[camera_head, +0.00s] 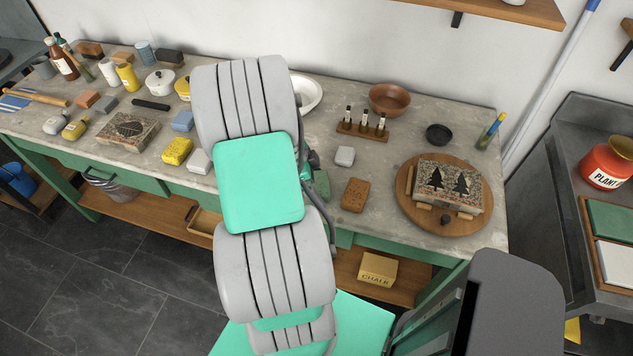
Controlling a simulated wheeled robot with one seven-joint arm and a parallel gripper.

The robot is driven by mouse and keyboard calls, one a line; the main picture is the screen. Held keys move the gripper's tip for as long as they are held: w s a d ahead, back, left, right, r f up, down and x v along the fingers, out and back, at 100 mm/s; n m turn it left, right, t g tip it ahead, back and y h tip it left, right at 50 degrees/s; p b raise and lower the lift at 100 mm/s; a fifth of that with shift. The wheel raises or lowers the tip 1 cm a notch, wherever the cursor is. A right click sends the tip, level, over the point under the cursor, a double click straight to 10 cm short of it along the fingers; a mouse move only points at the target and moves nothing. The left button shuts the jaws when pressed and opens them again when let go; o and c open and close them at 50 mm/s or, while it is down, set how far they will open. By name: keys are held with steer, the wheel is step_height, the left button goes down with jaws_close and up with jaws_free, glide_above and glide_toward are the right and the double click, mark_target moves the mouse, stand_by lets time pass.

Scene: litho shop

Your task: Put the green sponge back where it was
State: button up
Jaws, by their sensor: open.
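A dark green sponge (321,185) lies on the workbench (400,228) near its front edge, just right of my arm. Its left part is hidden by my arm. My gripper (312,159) is mostly hidden behind my arm; only a small dark part shows, just above the sponge in the picture. It is open. I cannot tell whether its fingers touch the sponge or how far apart they are.
A brown sponge (355,195) lies to the right of the green one, with a grey block (344,156) behind. A round wooden board (405,205) bears a stone with tree shapes (448,187). A yellow sponge (177,151) and white block (199,162) lie left of my arm.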

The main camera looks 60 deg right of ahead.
steer(key=b+v, duration=0.2)
steer(key=v, duration=1)
steer(key=w+a+r+n+t, duration=0.4)
steer(key=w+a+r+n, duration=0.1)
steer(key=w+a+n, duration=0.6)
steer(key=a+r+n+t+y, duration=0.1)
steer(key=a+n+t, duration=0.1)
steer(key=a+n, duration=0.7)
steer(key=a+r+n+t+y, duration=0.1)
steer(key=a+r+n+t, duration=0.1)
steer(key=a+n, duration=0.8)
steer(key=a, duration=0.5)
steer(key=shift+w, duration=0.35)
